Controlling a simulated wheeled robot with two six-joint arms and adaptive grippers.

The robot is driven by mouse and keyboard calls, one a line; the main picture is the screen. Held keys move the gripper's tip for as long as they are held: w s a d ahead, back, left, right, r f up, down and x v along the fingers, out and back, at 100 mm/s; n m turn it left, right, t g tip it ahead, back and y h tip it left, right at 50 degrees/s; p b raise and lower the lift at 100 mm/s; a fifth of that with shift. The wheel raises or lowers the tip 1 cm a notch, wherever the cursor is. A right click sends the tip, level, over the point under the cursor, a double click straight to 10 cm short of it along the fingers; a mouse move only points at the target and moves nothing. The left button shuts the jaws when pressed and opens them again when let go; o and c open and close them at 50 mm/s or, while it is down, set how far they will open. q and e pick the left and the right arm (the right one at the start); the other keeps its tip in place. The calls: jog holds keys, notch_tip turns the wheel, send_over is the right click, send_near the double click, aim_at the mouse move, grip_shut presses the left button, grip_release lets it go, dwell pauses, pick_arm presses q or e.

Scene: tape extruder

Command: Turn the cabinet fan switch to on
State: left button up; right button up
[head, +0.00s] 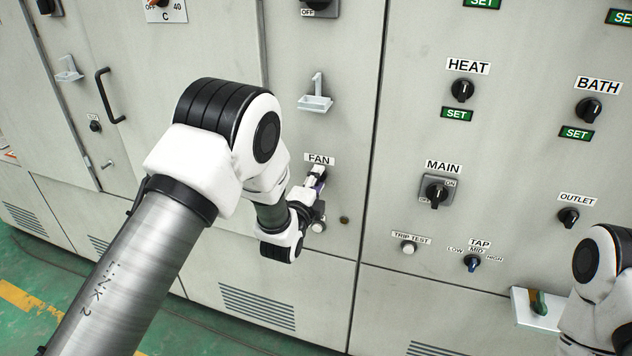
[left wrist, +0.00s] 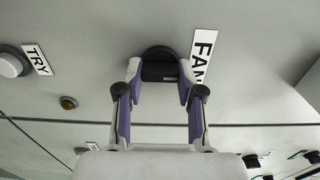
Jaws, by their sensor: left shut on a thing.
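The fan switch is a round black knob (left wrist: 160,62) on the pale cabinet front, beside the FAN label (left wrist: 203,55). In the head view the FAN label (head: 319,159) shows just above my left gripper (head: 317,180), which hides most of the switch. In the left wrist view the two purple-padded fingers of my left gripper (left wrist: 160,82) are shut on the knob, one on each side. I cannot read the knob's position or any marks around it. My right gripper is out of view; only part of my right arm shows at the lower right.
The MAIN switch (head: 436,191), HEAT knob (head: 462,91) and TRIP TEST button (head: 408,247) are to the right. A small white bracket (head: 315,103) sticks out above the FAN label. A black door handle (head: 108,95) is at left.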

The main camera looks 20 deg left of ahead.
pick_arm(q)
jog(key=shift+d, duration=0.1)
jog(key=o, duration=1.2)
jog(key=shift+d, duration=0.1)
jog(key=shift+c, duration=0.2)
jog(key=s, duration=1.2)
jog(key=shift+a, duration=0.25)
